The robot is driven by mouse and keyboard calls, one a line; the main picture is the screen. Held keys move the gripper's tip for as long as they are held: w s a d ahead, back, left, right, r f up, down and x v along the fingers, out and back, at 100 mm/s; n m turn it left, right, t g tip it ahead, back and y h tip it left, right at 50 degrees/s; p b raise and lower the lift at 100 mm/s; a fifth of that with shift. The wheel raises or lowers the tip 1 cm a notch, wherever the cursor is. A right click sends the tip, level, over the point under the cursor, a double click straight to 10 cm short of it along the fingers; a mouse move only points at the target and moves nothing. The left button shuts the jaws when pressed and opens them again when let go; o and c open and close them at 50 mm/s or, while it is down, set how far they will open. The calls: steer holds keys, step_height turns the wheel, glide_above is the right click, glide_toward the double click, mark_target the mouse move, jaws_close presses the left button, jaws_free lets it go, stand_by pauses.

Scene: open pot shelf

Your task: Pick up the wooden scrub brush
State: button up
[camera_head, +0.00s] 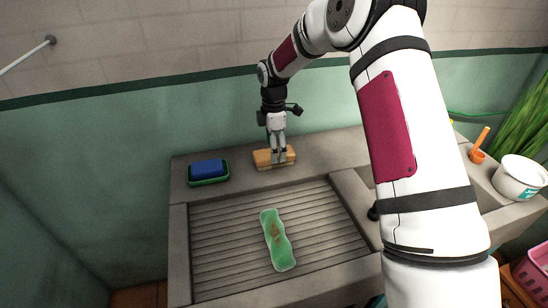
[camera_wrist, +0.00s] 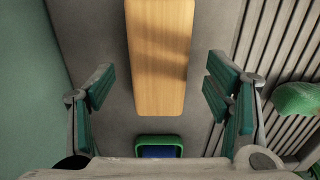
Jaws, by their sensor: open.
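The wooden scrub brush (camera_head: 262,158) is a light wooden block lying on the grey ledge at the back of the sink. It also shows in the wrist view (camera_wrist: 160,55), long side running away from the camera at the top middle. My gripper (camera_head: 277,155) is above the brush in the head view and hides part of it. In the wrist view my gripper (camera_wrist: 160,88) is open, with one finger on each side of the brush's line and gaps between. No contact shows. The brush's underside is hidden.
A blue sponge (camera_head: 207,168) in a green dish (camera_head: 209,181) sits left of the brush. A green packet (camera_head: 277,240) lies on the ribbed drainboard (camera_head: 222,237). A white tub (camera_head: 519,178) and an orange-handled item (camera_head: 479,146) stand at the right. The green wall is close behind.

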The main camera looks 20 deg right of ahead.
step_height(320, 180, down, 3)
steer(key=shift+r, duration=0.1)
steer(key=c, duration=1.3)
steer(key=shift+w+r, duration=0.1)
steer(key=shift+r, duration=0.35)
steer(key=r, duration=0.1)
steer(key=s+r, duration=0.1)
steer(key=shift+d+r, duration=0.15)
steer(key=shift+r, duration=0.2)
steer(key=s, duration=0.5)
steer(key=s+d+r, duration=0.1)
steer(key=s, duration=0.4)
steer(key=s+d, duration=0.1)
steer(key=s, duration=0.4)
steer(key=shift+d+r+p, duration=0.2)
steer(key=shift+p, duration=0.1)
